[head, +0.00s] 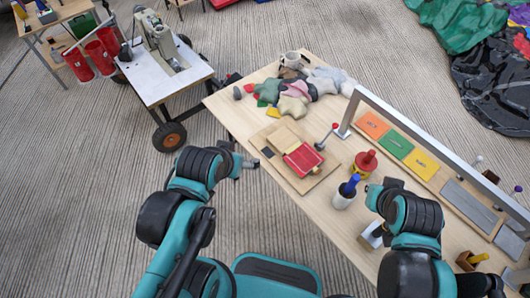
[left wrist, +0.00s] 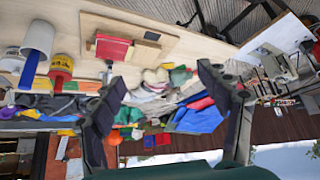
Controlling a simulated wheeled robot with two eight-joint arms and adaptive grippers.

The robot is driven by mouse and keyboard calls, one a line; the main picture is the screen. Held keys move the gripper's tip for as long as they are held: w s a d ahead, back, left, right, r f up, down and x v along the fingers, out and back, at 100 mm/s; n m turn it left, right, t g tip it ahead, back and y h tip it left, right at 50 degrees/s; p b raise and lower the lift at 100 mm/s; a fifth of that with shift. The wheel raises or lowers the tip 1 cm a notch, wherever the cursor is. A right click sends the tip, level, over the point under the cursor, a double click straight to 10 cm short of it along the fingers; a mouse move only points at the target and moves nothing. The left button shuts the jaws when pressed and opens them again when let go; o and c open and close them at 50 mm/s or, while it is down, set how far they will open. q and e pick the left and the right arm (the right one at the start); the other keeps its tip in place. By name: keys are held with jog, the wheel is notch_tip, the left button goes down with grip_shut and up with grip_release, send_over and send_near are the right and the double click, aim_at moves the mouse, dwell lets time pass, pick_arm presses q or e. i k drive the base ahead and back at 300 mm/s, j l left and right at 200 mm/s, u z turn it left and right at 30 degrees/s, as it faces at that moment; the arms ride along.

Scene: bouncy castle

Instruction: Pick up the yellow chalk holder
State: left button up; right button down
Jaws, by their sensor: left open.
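A small yellow piece (head: 478,258) stands in a brown block at the lower right of the table in the head view. It may be the chalk holder, but it is too small to be sure. My left gripper (head: 244,160) is open and empty, just off the table's left edge, far from that piece. In the left wrist view its two dark fingers (left wrist: 165,95) are spread, with nothing between them. My right gripper (head: 382,190) is over the table near the white cup, up and left of the yellow piece. Its jaws are unclear.
The wooden table (head: 330,215) holds a board with a red box (head: 304,159), a red-and-yellow pot (head: 365,164), a white cup with a blue handle (head: 345,193) and beanbags (head: 295,105). A metal rail (head: 430,150) runs along its right side. A wheeled cart (head: 165,70) stands upper left.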

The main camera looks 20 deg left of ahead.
aim_at(483, 257)
jog(key=z, duration=2.1)
jog(key=i+l+z, duration=0.2)
jog(key=i+l, duration=0.15)
jog(key=l, duration=0.2)
jog(key=i+l+z, duration=0.25)
jog(key=i+l, duration=0.15)
jog(key=l, duration=0.15)
